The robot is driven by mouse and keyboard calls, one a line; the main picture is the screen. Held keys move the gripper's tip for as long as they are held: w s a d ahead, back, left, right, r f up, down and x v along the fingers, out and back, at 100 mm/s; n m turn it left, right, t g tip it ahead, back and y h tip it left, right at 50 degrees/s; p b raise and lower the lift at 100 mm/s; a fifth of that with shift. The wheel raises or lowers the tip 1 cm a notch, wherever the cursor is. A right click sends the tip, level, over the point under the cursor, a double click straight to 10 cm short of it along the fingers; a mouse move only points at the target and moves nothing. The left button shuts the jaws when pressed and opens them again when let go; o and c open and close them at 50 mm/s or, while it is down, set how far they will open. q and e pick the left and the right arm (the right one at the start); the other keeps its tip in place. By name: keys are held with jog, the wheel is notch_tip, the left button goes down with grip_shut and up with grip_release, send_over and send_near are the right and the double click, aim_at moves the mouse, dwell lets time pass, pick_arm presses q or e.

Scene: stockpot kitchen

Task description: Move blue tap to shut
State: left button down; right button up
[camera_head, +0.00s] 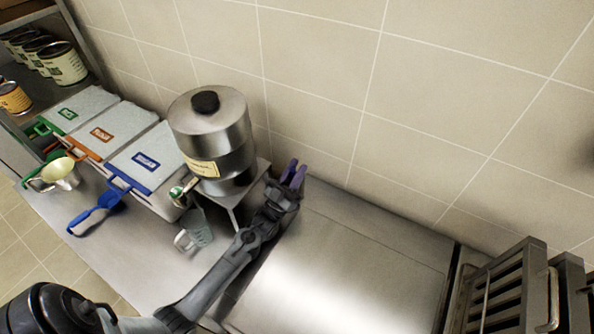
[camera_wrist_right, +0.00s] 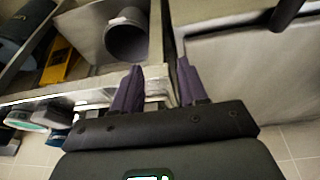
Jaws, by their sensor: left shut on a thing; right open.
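I cannot make out a blue tap in either view. A steel urn (camera_head: 210,120) with a black lid knob stands on a small steel stand at the back. A small tap with a green part (camera_head: 182,190) shows low on its front left. My left gripper (camera_head: 293,175) is right of the urn, near the wall, with its purple fingers pointing up in the picture. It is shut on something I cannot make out. My right gripper (camera_wrist_right: 157,88) shows in the right wrist view, its purple fingers apart with nothing seen held between them.
White-lidded bins (camera_head: 145,158) with blue, orange and green labels stand left of the urn. A blue scoop (camera_head: 95,213), a cream cup (camera_head: 60,174) and a clear jug (camera_head: 196,232) are on the counter. A metal rack (camera_head: 510,290) stands at lower right. The steel top (camera_head: 340,260) is bare.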

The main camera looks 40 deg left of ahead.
pick_arm(q)
jog(key=c, duration=1)
grip_release()
jog(key=shift+c, duration=0.2)
jog(key=shift+r, duration=0.15)
jog(key=shift+r, duration=0.3)
jog(key=d+r, duration=1)
jog(key=d, duration=0.1)
jog(key=shift+w+d+p, duration=0.3)
jog(key=shift+w+p, duration=0.05)
